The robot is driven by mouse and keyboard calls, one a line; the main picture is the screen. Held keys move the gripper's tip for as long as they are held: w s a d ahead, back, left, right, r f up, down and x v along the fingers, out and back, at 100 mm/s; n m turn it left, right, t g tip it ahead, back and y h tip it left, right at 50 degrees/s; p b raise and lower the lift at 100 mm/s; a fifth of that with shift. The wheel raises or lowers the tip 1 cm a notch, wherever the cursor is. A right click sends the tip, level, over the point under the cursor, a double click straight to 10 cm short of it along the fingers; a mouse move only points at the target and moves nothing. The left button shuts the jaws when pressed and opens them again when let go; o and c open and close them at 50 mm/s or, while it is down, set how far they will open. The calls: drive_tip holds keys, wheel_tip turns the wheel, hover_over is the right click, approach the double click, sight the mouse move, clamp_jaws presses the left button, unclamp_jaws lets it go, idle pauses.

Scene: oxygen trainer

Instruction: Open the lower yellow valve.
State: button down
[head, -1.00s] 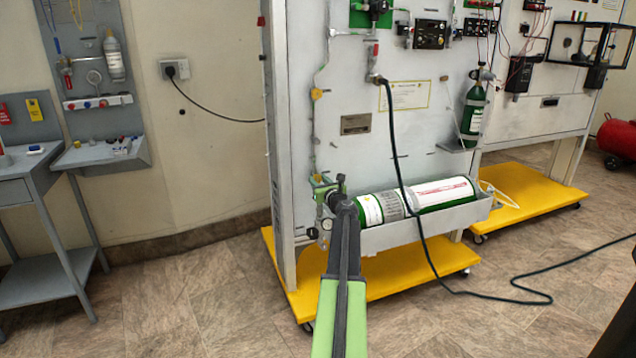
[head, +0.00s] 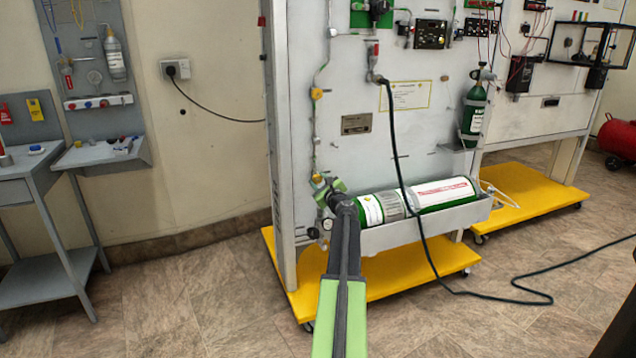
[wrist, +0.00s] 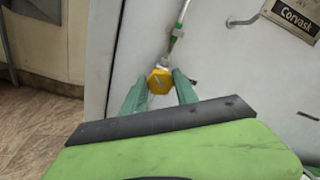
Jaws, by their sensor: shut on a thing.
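The lower yellow valve (head: 317,178) is on the thin vertical pipe near the left edge of the white panel. In the wrist view it is a yellow, many-sided knob (wrist: 160,82) with the pipe running up from it. My gripper (head: 326,186) is at this valve, and its green fingers (wrist: 160,92) lie one on each side of the knob, shut on it. In the head view the fingers hide part of the valve. The inside of the valve cannot be seen.
An upper yellow valve (head: 316,94) is higher on the same pipe. A green and white cylinder (head: 440,194) lies in a grey tray (head: 425,232) right of my gripper. A black hose (head: 392,130) hangs over it. A gauge (head: 327,224) is below the gripper.

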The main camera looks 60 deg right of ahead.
drive_tip(key=shift+w, duration=0.15)
drive_tip(key=c, duration=0.9)
unclamp_jaws()
drive_tip(key=shift+c, duration=0.2)
drive_tip(key=v, duration=1.7)
drive_tip(key=shift+s+a, duration=0.2)
drive_tip(key=shift+r, duration=0.1)
